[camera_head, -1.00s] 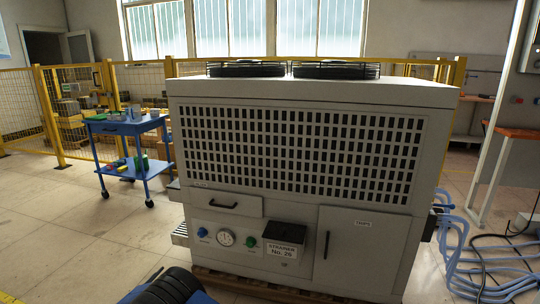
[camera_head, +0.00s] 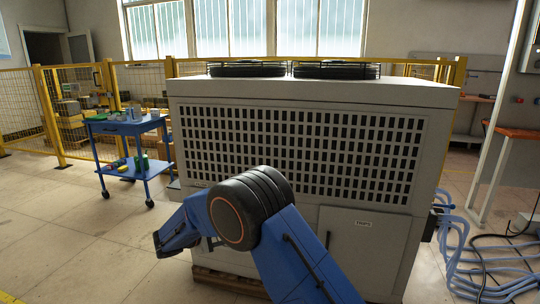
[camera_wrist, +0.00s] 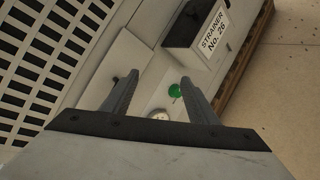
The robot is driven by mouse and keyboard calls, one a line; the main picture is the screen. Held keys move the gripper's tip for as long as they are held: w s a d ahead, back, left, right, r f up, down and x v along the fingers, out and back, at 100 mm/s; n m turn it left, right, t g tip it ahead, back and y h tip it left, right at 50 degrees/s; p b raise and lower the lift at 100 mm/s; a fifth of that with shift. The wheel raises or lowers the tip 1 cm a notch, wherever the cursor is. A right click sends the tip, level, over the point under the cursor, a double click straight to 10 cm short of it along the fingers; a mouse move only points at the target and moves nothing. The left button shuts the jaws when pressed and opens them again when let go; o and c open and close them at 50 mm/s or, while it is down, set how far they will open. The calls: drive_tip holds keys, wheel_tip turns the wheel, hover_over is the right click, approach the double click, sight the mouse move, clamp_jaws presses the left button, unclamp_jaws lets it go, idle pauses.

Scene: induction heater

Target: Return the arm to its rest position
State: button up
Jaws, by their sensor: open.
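My arm rises from the bottom of the head view in front of the grey machine (camera_head: 300,150), bent at a black-ringed joint, with its outer part pointing down to the left. In the wrist view my gripper (camera_wrist: 160,95) is open, with two dark fingers apart and nothing between them. The gripper's fingers cannot be made out in the head view. Beyond the fingers are a green knob (camera_wrist: 174,91), the top of a gauge (camera_wrist: 158,115) and a black box labelled STRAINER No. 26 (camera_wrist: 205,38). The arm hides these from the head view.
A blue cart (camera_head: 128,128) with items stands at the left, before a yellow mesh fence (camera_head: 20,105). Blue hoses (camera_head: 465,260) lie on the floor at the right of the machine. The floor at the left front is clear.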

drive_tip(key=s+d+r+m+g+y, duration=0.1)
drive_tip(key=s+d+r+m+g, duration=0.15)
drive_tip(key=s+d+r, duration=0.65)
drive_tip(key=s+d+r+m+g+y, duration=0.1)
drive_tip(key=s+d+r+m+g, duration=0.15)
drive_tip(key=d, duration=1.25)
drive_tip(key=s+d+r+m+g+y, duration=0.15)
drive_tip(key=s+d+r+m, duration=0.35)
drive_tip(key=d, duration=0.7)
drive_tip(key=s+d+r+m+g+y, duration=0.1)
drive_tip(key=s+d+r, duration=0.1)
drive_tip(key=s+d, duration=0.45)
drive_tip(key=s+d+r+m+y, duration=0.1)
drive_tip(key=s+d, duration=0.2)
drive_tip(key=s, duration=0.6)
drive_tip(key=s+f+m+t+y, duration=0.1)
drive_tip(key=s+f+m+y, duration=0.2)
drive_tip(key=s, duration=1.3)
drive_tip(key=shift+s+d+f+m+t+y, duration=0.25)
drive_tip(key=shift+d+m+t+y, duration=0.15)
drive_tip(key=shift+m, duration=0.5)
